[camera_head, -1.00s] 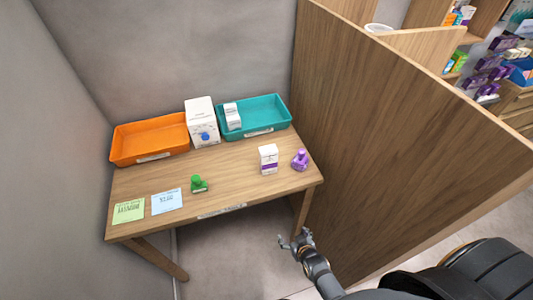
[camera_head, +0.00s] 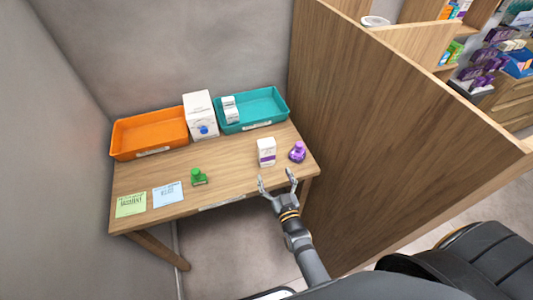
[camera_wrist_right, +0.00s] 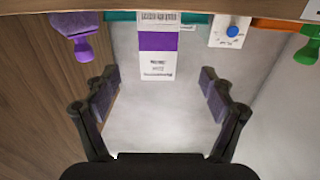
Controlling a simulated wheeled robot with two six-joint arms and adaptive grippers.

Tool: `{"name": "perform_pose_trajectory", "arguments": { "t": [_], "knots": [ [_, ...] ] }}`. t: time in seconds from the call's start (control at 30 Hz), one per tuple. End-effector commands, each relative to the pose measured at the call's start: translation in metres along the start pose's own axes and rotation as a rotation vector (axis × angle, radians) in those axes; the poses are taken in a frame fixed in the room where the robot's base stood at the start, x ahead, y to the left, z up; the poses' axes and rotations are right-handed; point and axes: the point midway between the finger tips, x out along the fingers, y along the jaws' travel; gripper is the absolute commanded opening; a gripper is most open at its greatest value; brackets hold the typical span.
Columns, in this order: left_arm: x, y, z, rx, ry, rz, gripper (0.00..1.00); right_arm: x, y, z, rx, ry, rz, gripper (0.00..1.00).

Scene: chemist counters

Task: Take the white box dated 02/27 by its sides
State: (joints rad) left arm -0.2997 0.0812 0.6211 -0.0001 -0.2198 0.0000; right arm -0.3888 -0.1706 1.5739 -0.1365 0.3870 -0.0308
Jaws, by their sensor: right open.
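A white box with a purple band (camera_head: 266,146) stands upright on the wooden table near its right front; it also shows in the right wrist view (camera_wrist_right: 158,68). Its printed date is too small to read. Another white box (camera_head: 231,109) stands in the teal tray (camera_head: 266,121). My right gripper (camera_head: 277,179) is open and empty at the table's front edge, just in front of the purple-banded box. In the right wrist view this box lies ahead, between the lines of the two fingers and apart from them. My left gripper is not in view.
A purple stamp (camera_head: 298,152) stands right of the box, close to the wooden partition (camera_head: 390,130). A green stamp (camera_head: 198,177), two notes, an orange tray (camera_head: 150,153) and a white dispenser box with a blue knob (camera_head: 199,112) are further left. The table between green stamp and box is clear.

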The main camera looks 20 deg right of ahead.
Motion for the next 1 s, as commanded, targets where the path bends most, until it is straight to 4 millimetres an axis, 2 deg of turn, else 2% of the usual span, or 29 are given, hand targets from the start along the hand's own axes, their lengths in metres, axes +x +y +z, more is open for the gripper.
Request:
{"name": "perform_pose_trajectory", "arguments": {
  "t": [0.03,0.2,0.47,0.7,0.8,1.0],
  "knots": [
    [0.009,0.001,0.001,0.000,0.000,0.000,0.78,0.010,0.000,0.003,-0.001,0.005,0.000,0.83],
    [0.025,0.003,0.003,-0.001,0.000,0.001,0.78,0.039,0.000,0.004,-0.002,0.003,0.000,0.83],
    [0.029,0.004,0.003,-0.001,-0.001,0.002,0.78,0.051,0.001,0.000,-0.001,0.001,0.000,0.83],
    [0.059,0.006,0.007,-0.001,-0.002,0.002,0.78,0.091,0.003,0.000,-0.001,0.003,0.000,0.83],
    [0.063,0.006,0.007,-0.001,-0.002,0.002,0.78,0.098,0.003,-0.004,-0.001,0.001,0.000,0.83],
    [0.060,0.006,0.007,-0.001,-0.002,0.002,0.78,0.099,0.003,-0.006,-0.001,-0.001,0.000,0.83]
  ]
}}
